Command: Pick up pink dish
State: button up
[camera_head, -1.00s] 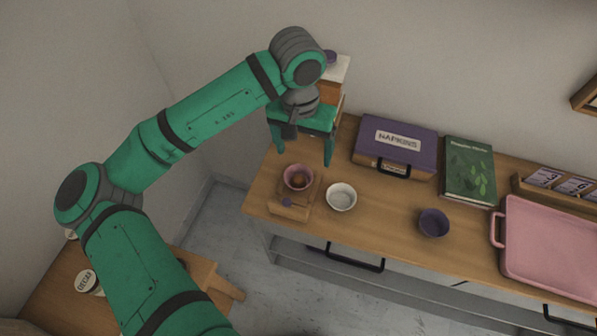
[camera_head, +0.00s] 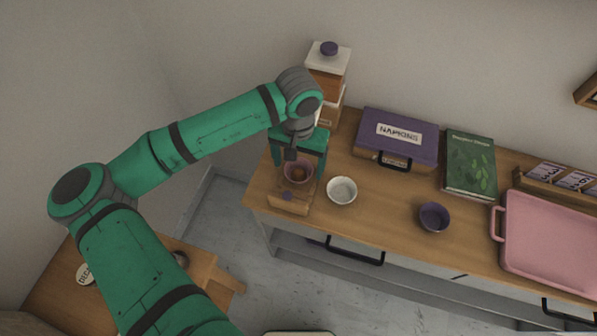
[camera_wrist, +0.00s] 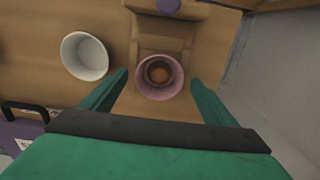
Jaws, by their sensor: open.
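The pink dish (camera_head: 298,173) is a small round bowl with something brown inside. It sits on a small wooden stand (camera_head: 289,206) near the counter's left end. In the wrist view the pink dish (camera_wrist: 160,77) lies between and just beyond the fingertips. My gripper (camera_head: 298,178) is open above the dish, its two green fingers spread to either side; it also shows in the wrist view (camera_wrist: 158,78). The fingers do not visibly press on the dish. Part of the dish is hidden behind my gripper in the head view.
A white bowl (camera_head: 341,190) stands close to the right of the dish. A purple bowl (camera_head: 434,217), a purple napkins case (camera_head: 397,138), a green book (camera_head: 470,165) and a pink tray (camera_head: 550,240) stand farther right. A dispenser (camera_head: 327,80) is behind my gripper.

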jog(key=shift+f, duration=0.45)
jog(key=c, duration=1.2)
jog(key=shift+c, duration=0.2)
jog(key=shift+r, duration=0.15)
